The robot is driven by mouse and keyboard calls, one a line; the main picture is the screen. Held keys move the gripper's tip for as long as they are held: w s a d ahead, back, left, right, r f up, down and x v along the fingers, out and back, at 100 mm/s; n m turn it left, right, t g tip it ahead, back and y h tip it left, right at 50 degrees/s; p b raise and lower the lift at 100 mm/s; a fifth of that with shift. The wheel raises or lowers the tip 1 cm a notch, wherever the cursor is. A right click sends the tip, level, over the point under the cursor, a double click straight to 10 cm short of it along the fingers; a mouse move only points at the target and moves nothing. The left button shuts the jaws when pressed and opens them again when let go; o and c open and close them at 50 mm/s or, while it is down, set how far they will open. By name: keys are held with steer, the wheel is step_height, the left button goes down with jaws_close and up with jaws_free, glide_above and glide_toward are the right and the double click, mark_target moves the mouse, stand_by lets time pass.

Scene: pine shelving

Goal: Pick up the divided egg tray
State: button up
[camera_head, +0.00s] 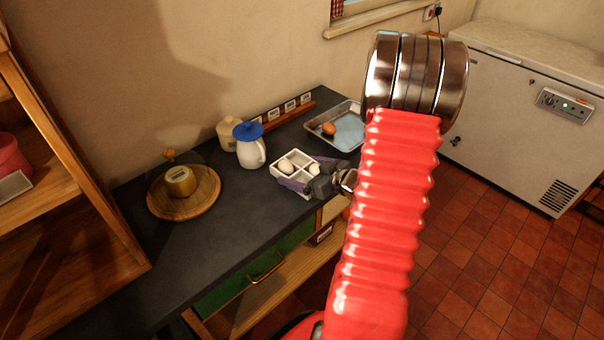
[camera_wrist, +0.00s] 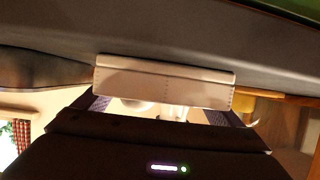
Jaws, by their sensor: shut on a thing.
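The divided egg tray (camera_head: 279,178) is white with several compartments and sits at the counter's front edge in the head view. A pale egg (camera_head: 286,167) lies in one compartment, and another whitish shape shows in the one to its right. My gripper (camera_head: 304,181) is shut on the tray at its near right side, with purple finger pads against it. In the wrist view the tray (camera_wrist: 165,84) is a pale wall between the two purple pads of my gripper (camera_wrist: 168,108). I cannot tell whether the tray touches the counter.
Behind the tray stand a white jug (camera_head: 250,153) with a blue lid and a cream jar (camera_head: 229,132). A metal tray (camera_head: 347,112) with a brown egg (camera_head: 329,129) lies at the back right. Counter space in front is clear.

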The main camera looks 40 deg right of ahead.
mark_target(302, 168)
steer(key=shift+r, duration=0.15)
step_height(302, 168, up, 18)
steer(key=shift+f, duration=0.1)
stand_by(0.9)
steer(key=shift+d, duration=0.1)
stand_by(0.4)
